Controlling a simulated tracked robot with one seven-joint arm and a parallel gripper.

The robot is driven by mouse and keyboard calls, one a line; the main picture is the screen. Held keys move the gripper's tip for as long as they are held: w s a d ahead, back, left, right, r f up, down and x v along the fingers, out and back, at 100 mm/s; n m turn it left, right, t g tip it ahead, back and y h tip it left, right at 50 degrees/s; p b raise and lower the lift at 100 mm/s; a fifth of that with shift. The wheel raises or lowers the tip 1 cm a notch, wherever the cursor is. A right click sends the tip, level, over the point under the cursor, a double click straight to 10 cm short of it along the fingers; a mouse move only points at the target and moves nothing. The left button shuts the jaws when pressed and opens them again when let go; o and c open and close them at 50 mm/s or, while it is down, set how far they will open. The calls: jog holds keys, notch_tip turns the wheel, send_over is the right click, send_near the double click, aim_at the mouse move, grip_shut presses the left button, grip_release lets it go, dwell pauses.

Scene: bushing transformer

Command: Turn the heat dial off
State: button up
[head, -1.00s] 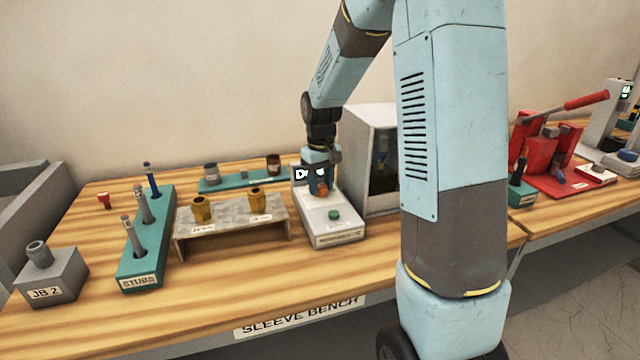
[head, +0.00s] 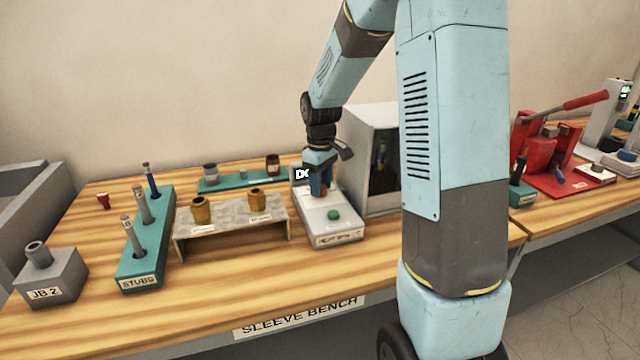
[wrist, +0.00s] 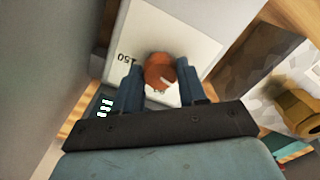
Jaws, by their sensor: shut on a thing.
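The heat dial is an orange-red round knob (wrist: 160,72) on the white top of a small control box (head: 332,224). The wrist view shows a pale pointer mark on the knob and printed marks beside it, one reading "150". My gripper (wrist: 161,80) points down over the box with its blue fingers on either side of the knob, shut on it. In the head view my gripper (head: 320,190) hides most of the dial. The display (wrist: 105,103) shows lit characters too small to read.
A grey open-front cabinet (head: 368,150) stands close to the right of the box. A grey stand (head: 232,229) with two brass sleeves is at its left. A teal stubs rack (head: 148,240) is further left. The bench front (head: 230,305) is clear.

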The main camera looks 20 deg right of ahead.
jog(key=o, duration=1.1)
jog(key=shift+c, duration=0.2)
notch_tip(320, 180, up, 14)
jog(key=shift+f, duration=0.1)
jog(key=s+r+m+t, duration=0.2)
jog(key=s+m, duration=0.1)
jog(key=s, duration=1.1)
jog(key=s+r+m+t, duration=0.2)
jog(key=s+m+t, duration=0.1)
jog(key=s, duration=1.1)
jog(key=shift+a+r+m+t, duration=0.15)
jog(key=shift+r+m+t, duration=0.15)
jog(key=shift+m, duration=0.4)
